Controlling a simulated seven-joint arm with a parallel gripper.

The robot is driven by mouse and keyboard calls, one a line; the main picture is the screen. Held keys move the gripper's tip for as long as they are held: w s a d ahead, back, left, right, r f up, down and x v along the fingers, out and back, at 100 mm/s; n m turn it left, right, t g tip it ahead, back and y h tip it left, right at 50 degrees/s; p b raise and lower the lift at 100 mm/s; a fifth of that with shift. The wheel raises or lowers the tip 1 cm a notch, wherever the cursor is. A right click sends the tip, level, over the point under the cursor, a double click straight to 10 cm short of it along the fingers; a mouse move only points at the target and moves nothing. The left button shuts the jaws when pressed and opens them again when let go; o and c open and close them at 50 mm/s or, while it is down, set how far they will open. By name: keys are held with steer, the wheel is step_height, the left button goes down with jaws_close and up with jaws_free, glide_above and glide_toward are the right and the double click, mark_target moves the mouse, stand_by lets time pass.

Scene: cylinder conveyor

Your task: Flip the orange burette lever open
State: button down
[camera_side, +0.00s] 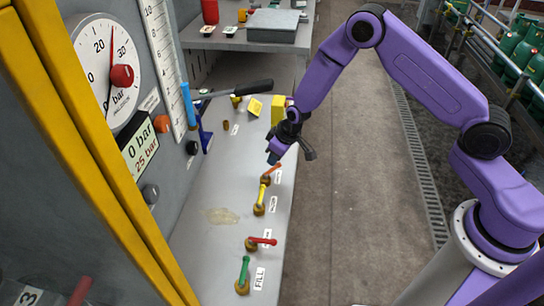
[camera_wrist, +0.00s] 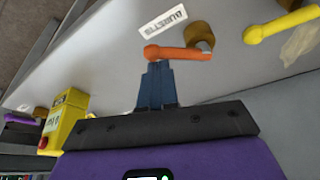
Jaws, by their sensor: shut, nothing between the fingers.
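The orange burette lever (camera_side: 273,170) sits on a brass valve on the grey bench, angled up and right from its hub in the side view. In the wrist view the lever (camera_wrist: 180,54) runs from the brass hub (camera_wrist: 201,37) leftward to a rounded end, beside the white BURETTE label (camera_wrist: 163,24). My gripper (camera_side: 273,158) is just above the lever in the side view. In the wrist view its blue fingers (camera_wrist: 156,68) are together, with tips right at the lever's rounded end. I cannot tell whether they touch it.
A yellow lever (camera_side: 262,193) is close by, with red (camera_side: 262,241) and green (camera_side: 244,272) levers nearer the camera. A yellow box (camera_side: 278,109) stands beyond my gripper. A gauge panel (camera_side: 140,190) rises at left. The walkway (camera_side: 350,200) at right is clear.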

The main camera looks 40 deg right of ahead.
steer(key=shift+s+d+m+h, duration=0.1)
steer(key=shift+s+m+h, duration=0.35)
steer(key=shift+m, duration=0.6)
steer(key=shift+s+d+m+h, duration=0.1)
steer(key=shift+s+m+h, duration=0.15)
steer(key=shift+s+m, duration=0.55)
steer(key=shift+s+a+m+h, duration=0.1)
steer(key=shift+s+m+h, duration=0.25)
steer(key=shift+m, duration=0.8)
steer(key=shift+s+a+m+h, duration=0.1)
steer(key=shift+s+m+h, duration=0.25)
steer(key=shift+m, duration=0.75)
steer(key=shift+s+a, duration=0.1)
steer(key=shift+s, duration=0.15)
steer(key=shift+s+a+f, duration=0.1)
steer(key=shift+s+a, duration=0.15)
steer(key=shift+s, duration=0.15)
steer(key=w+d, duration=0.1)
steer(key=w+d+r, duration=0.1)
steer(key=w+d, duration=0.1)
steer(key=shift+w+r, duration=0.2)
steer(key=a+v, duration=0.1)
steer(key=v, duration=0.8)
steer(key=shift+w+r, duration=0.25)
steer(key=shift+r, duration=0.05)
steer(key=shift+a, duration=0.2)
